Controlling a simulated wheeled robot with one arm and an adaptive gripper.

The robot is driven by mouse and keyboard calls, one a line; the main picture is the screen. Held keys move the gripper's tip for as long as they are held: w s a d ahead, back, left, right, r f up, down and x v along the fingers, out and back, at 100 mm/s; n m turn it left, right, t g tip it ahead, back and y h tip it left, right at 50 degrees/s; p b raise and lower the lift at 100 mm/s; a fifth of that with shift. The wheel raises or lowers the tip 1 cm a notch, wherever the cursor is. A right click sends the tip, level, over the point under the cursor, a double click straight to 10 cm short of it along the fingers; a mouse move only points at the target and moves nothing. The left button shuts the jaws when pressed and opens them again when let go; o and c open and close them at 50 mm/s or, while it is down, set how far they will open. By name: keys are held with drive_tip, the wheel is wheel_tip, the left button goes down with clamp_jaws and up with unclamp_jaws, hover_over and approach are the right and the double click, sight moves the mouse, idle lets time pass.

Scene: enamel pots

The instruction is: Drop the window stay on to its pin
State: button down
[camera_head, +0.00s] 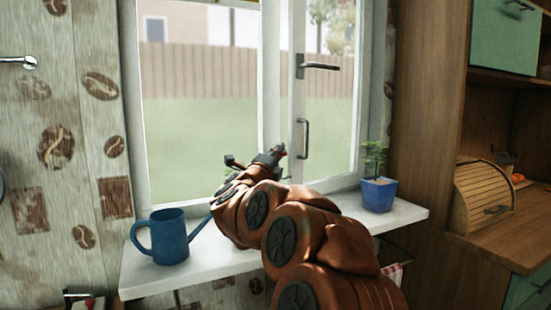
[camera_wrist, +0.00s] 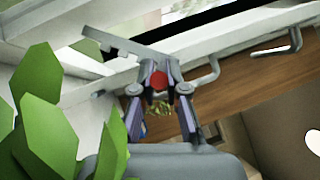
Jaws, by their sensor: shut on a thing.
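My gripper (camera_wrist: 159,72) is shut on the grey window stay (camera_wrist: 125,49), a flat bar that runs up and left from the fingertips in the wrist view. A red spot shows between the fingers. In the head view my gripper (camera_head: 276,153) is at the window, above the back of the sill, with the stay mostly hidden by my arm. The window sash (camera_head: 326,120) stands in the right part of the frame. I cannot clearly make out the pin, or tell whether the stay touches it.
A blue watering can (camera_head: 170,238) stands on the left of the white sill (camera_head: 140,280). A potted plant (camera_head: 378,190) stands at its right end. Green leaves (camera_wrist: 40,135) fill the left of the wrist view. Metal handles (camera_head: 304,138) stick out from the sash.

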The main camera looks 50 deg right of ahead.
drive_tip(key=shift+s+a+f+b, duration=0.1)
drive_tip(key=shift+s+f+b, duration=0.1)
drive_tip(key=shift+f+b, duration=0.15)
idle(0.4)
drive_tip(key=c, duration=1.2)
unclamp_jaws()
drive_tip(key=v, duration=1.2)
drive_tip(key=shift+a, duration=0.1)
